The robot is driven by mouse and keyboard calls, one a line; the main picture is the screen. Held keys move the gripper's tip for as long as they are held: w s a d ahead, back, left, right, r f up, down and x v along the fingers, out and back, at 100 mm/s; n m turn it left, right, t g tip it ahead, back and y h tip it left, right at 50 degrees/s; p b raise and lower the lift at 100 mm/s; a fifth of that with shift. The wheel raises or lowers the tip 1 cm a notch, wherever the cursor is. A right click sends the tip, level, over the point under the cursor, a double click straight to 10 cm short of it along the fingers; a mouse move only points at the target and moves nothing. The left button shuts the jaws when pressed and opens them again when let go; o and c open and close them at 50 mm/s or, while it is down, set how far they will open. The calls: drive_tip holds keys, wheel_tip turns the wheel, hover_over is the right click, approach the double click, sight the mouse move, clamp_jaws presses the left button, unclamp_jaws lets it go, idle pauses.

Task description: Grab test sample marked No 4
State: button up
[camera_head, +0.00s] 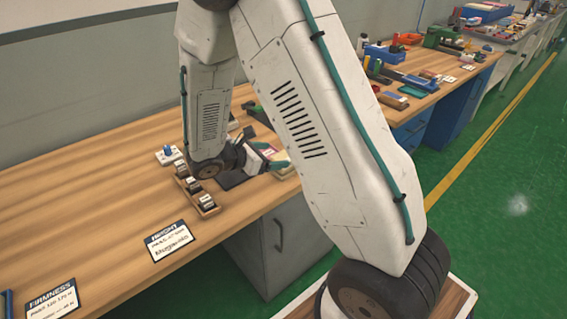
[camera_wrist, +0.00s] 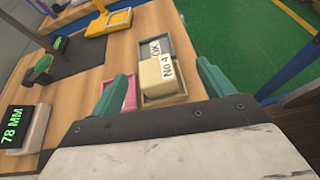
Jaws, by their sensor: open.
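The test sample marked No 4 (camera_wrist: 158,80) is a beige block with a white label in the wrist view. My gripper (camera_wrist: 161,72) is open, with one teal finger on each side of the sample. I cannot tell whether the fingers touch it.
A display reading 78 MM (camera_wrist: 14,125) stands left in the wrist view. A yellow-framed device (camera_wrist: 110,22) and a dark mat (camera_wrist: 82,56) lie beyond. In the head view a rack of small dark blocks (camera_head: 196,193) and a HEIGHT card (camera_head: 170,240) are on the bench.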

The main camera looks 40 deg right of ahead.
sight(281, 158)
drive_tip(key=shift+w+d+f+n, duration=0.1)
drive_tip(key=shift+w+f+n, duration=0.15)
drive_tip(key=shift+f, duration=0.2)
drive_tip(key=shift+w+f+n, duration=0.2)
drive_tip(key=shift+f+n, duration=0.05)
drive_tip(key=shift+f, duration=0.2)
drive_tip(key=x, duration=0.7)
drive_tip(key=shift+w+d+f, duration=0.1)
drive_tip(key=shift+w+f, duration=0.1)
drive_tip(key=shift+f, duration=0.2)
drive_tip(key=c, duration=1.1)
